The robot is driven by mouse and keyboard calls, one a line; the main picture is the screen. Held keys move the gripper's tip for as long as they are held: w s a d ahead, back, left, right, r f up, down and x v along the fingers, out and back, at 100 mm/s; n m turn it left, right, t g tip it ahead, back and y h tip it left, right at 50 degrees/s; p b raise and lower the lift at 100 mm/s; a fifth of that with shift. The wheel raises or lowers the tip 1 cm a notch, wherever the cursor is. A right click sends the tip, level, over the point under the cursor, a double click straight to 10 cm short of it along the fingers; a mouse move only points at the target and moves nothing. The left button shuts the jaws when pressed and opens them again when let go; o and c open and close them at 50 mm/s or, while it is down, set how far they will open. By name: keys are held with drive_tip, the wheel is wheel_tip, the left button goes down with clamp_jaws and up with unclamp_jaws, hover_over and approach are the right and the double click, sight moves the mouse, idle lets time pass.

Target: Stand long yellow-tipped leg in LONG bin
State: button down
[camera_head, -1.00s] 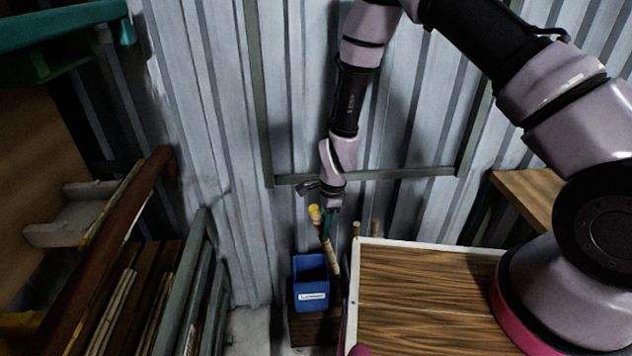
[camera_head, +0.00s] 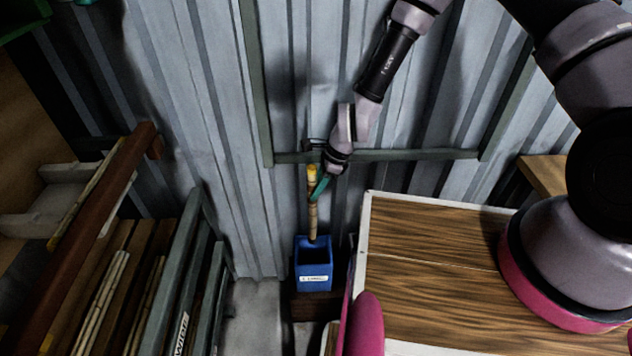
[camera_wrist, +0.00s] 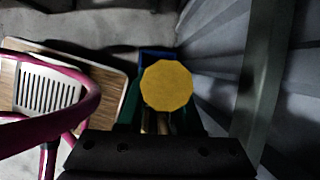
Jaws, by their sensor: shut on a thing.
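The long leg (camera_head: 313,215) is a tan rod with a yellow tip at its top. It is close to upright in the head view. My gripper (camera_head: 319,187) is shut on it below the yellow tip. The blue bin (camera_head: 313,265) has a white label too small to read surely, and stands against the wall below. The leg's lower end is at the bin's opening in the head view; how deep it is, I cannot tell. In the wrist view the yellow tip (camera_wrist: 167,86) hides most of the leg, with a bit of the blue bin (camera_wrist: 157,54) behind it.
A wood-topped table (camera_head: 440,255) with a white rim stands right of the bin. Racks with wooden strips (camera_head: 105,290) stand at the left. A corrugated metal wall (camera_head: 210,130) with a green-grey rail is behind. Grey floor (camera_head: 258,310) shows left of the bin.

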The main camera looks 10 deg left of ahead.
drive_tip(key=shift+f, duration=8.1)
drive_tip(key=c, duration=0.5)
unclamp_jaws()
drive_tip(key=s+v, duration=0.1)
drive_tip(key=v, duration=0.9)
drive_tip(key=shift+w+r, duration=0.4)
drive_tip(key=shift+d, duration=0.15)
